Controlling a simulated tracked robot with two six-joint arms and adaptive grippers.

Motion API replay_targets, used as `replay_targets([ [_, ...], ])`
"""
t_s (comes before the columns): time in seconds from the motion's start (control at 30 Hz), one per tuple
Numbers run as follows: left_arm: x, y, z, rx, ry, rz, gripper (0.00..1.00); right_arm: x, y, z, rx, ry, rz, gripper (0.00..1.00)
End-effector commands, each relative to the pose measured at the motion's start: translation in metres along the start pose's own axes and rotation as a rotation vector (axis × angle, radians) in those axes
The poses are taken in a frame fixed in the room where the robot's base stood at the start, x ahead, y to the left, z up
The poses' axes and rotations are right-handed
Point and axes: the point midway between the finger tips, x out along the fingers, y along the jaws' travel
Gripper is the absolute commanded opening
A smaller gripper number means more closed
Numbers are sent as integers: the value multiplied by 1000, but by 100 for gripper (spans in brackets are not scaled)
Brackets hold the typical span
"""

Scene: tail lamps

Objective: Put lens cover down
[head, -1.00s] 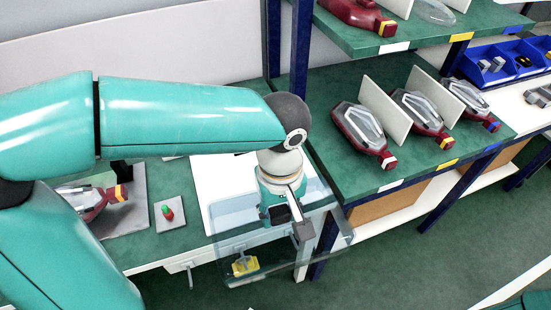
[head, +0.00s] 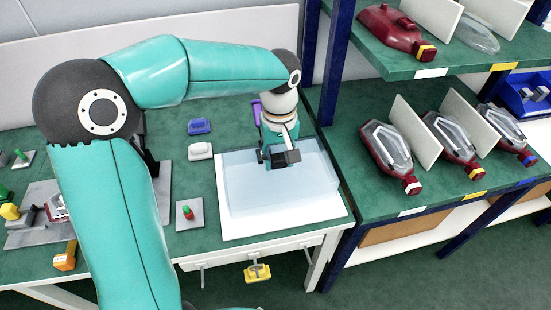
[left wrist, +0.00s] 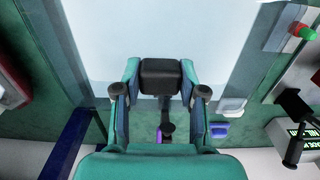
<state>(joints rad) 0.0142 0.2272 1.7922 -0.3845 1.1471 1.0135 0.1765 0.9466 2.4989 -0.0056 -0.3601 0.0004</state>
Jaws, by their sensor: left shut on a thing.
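The lens cover (head: 280,190) is a clear, pale blue, box-like shell. It lies flat over the white board (head: 234,234) on the green bench. I cannot tell whether it touches the board or hangs just above it. My right gripper is in neither view.
A red-and-green button plate (head: 189,214) lies left of the board. Blue (head: 199,126) and white (head: 199,151) small parts lie behind it. The shelf (head: 390,150) with dark red lamps stands close on the right. A yellow clamp (head: 257,272) hangs at the bench's front edge.

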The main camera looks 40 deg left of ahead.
Motion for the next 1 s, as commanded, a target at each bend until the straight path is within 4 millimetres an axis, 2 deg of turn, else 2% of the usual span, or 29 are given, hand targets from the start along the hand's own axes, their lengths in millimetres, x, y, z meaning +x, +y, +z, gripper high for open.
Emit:
replay_targets([
  [0.17, -1, 0, -17, -3, 0, -1, 3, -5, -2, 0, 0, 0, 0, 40],
  [0.3, 24, 0, -14, 2, -2, -3, 3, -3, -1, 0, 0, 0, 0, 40],
  [0.4, 34, 0, -14, 2, -1, -2, 3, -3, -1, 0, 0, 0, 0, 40],
  [0.77, 38, 0, -14, 1, 1, 1, 3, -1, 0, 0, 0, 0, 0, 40],
  [0.8, 38, 0, -14, 1, 0, 0, 42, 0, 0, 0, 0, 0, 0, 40],
  [0.93, 37, 0, -14, 1, 0, 0, 64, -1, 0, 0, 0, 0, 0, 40],
  [1.0, 37, 0, -14, 1, 0, 0, 66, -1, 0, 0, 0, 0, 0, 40],
])
